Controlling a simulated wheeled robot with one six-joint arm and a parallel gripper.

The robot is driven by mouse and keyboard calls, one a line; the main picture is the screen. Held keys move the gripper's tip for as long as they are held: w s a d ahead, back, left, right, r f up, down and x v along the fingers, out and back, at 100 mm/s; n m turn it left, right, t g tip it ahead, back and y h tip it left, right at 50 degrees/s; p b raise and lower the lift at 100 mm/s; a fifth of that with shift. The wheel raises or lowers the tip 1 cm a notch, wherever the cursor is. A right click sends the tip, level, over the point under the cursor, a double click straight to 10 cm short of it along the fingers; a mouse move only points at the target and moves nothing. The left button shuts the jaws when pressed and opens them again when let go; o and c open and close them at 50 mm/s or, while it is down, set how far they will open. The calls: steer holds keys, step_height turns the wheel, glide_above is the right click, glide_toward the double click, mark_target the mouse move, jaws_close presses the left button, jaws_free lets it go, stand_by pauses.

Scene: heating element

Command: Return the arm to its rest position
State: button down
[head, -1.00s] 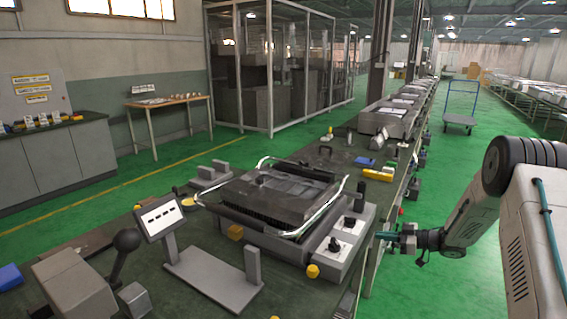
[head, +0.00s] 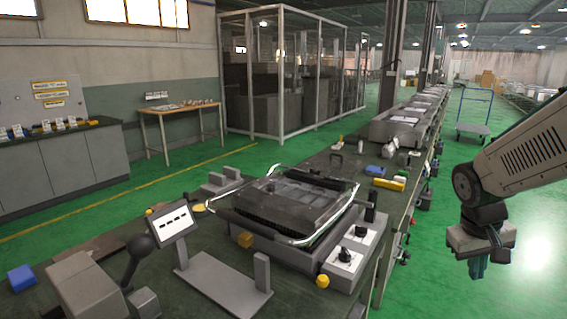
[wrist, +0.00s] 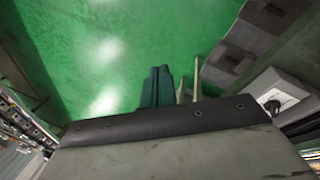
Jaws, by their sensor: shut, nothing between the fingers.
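My gripper (head: 477,268) hangs at the right of the head view, pointing down over the green floor, to the right of the workbench and apart from it. Its teal fingers are together with nothing between them. In the wrist view the fingers (wrist: 157,88) show against bare green floor. My arm (head: 520,155) comes in from the right edge and bends down at the wrist. The heating element unit (head: 290,208), a dark plate with chrome side handles, sits on the bench (head: 165,283).
A control box with knobs (head: 345,262) sits at the bench's right edge, nearest my gripper. A tilted display (head: 174,221) and a black-knobbed lever (head: 138,246) stand at the front left. A blue cart (head: 473,112) stands far back. The floor beneath my gripper is clear.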

steer(key=s+a+r+y, duration=0.1)
steer(key=s+a+r, duration=0.1)
steer(key=s+a, duration=0.2)
steer(key=s+a+r+y, duration=0.1)
steer(key=s+a+r, duration=0.2)
steer(key=s+a, duration=0.2)
steer(key=s+a+r+t+y, duration=0.1)
steer(key=s+a+r, duration=0.2)
steer(key=s, duration=0.6)
steer(key=shift+s+a+n, duration=0.3)
steer(key=shift+a, duration=0.35)
steer(key=shift+a+r, duration=0.1)
